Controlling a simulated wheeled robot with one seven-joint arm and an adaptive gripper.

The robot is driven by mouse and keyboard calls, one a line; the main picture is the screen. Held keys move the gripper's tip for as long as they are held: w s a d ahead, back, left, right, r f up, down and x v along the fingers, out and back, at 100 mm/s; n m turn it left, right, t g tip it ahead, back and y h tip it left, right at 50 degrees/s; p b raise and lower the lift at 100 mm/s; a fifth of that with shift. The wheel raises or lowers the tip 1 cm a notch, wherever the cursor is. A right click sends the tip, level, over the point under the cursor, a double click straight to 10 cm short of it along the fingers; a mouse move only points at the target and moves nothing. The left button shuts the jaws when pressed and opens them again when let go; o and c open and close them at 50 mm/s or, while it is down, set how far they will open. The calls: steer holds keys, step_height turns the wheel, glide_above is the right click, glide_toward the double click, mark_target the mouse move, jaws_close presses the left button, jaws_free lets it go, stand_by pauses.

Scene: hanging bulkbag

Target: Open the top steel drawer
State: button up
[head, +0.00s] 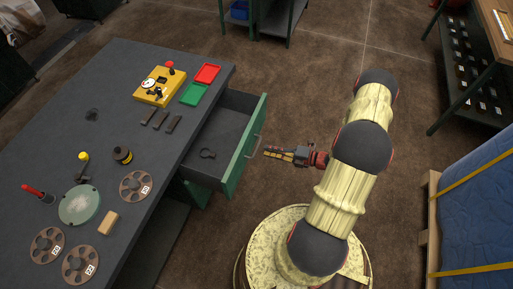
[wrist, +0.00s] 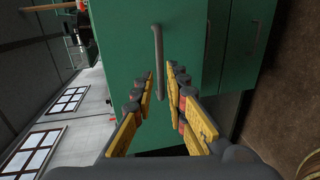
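The top steel drawer (head: 222,140) is pulled out from the right side of the dark workbench in the head view. Its interior shows, with a small dark ring-shaped item lying inside. The green drawer front (head: 244,150) carries a grey bar handle (head: 257,146). My gripper (head: 266,152) points left at the handle, with a small gap between them. In the wrist view my gripper (wrist: 161,76) has its yellow-padded fingers apart. The handle (wrist: 157,45) lines up with the space between the fingertips, and nothing is visibly gripped.
The workbench top (head: 130,100) holds reels, a yellow fixture (head: 157,88), and red (head: 208,74) and green trays (head: 194,94). Open floor lies beyond the drawer.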

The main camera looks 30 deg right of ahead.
mark_target(257, 148)
steer(key=b+x, duration=0.1)
steer(key=x, duration=0.5)
steer(key=shift+w+a+f, duration=0.1)
steer(key=shift+w, duration=0.1)
steer(key=shift+c, duration=0.9)
jaws_close()
steer(key=shift+s, duration=0.1)
steer(key=f+v, duration=0.1)
steer(key=v, duration=0.7)
steer(key=shift+s+d+f+p, duration=0.25)
steer(key=shift+s+f+p, duration=0.05)
steer(key=shift+s+p, duration=0.1)
steer(key=shift+o, duration=0.9)
jaws_free()
